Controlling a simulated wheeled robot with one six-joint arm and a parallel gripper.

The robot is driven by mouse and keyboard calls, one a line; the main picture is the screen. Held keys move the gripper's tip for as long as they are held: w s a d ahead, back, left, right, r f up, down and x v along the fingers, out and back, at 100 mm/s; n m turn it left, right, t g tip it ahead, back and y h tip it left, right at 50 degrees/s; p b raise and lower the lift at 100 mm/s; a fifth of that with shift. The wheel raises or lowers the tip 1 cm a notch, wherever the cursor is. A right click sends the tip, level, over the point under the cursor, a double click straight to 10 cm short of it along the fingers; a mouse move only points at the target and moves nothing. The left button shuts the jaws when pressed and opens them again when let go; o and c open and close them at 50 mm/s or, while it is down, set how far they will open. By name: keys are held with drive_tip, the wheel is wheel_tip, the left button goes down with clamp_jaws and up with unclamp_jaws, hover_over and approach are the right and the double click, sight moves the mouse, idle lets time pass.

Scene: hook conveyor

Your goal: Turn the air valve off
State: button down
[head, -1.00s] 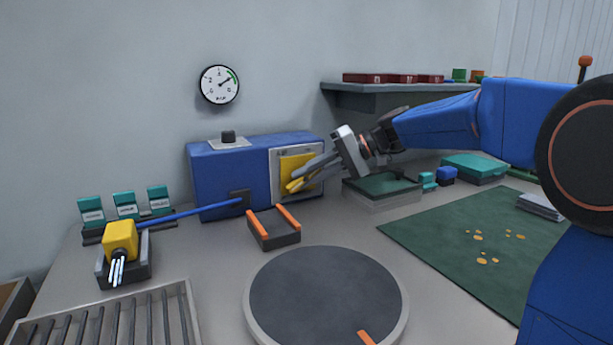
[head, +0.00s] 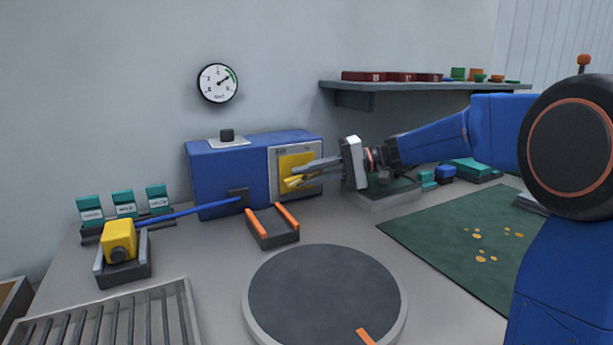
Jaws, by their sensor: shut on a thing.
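The air valve sits on the right front face of a blue box (head: 226,178); it has a yellow plate (head: 297,160) on a grey panel and a yellow handle (head: 292,182) low at its front. My gripper (head: 304,175) reaches in from the right with its fingers nearly level and is shut on the yellow handle. The fingers cover part of the handle, so its exact angle is hard to tell. A round gauge (head: 217,83) hangs on the wall above, its needle pointing up and right near a green band.
A yellow block (head: 119,239) rests in a grey cradle at the left, with a blue hose to the box. An orange-edged holder (head: 274,228) and a round turntable (head: 325,293) stand in front. A shelf (head: 425,88) juts from the wall above my arm.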

drive_tip(key=c, duration=1.6)
unclamp_jaws()
drive_tip(key=shift+c, duration=0.2)
drive_tip(key=shift+d, duration=0.1)
drive_tip(key=v, duration=1.7)
drive_tip(key=shift+s, duration=0.1)
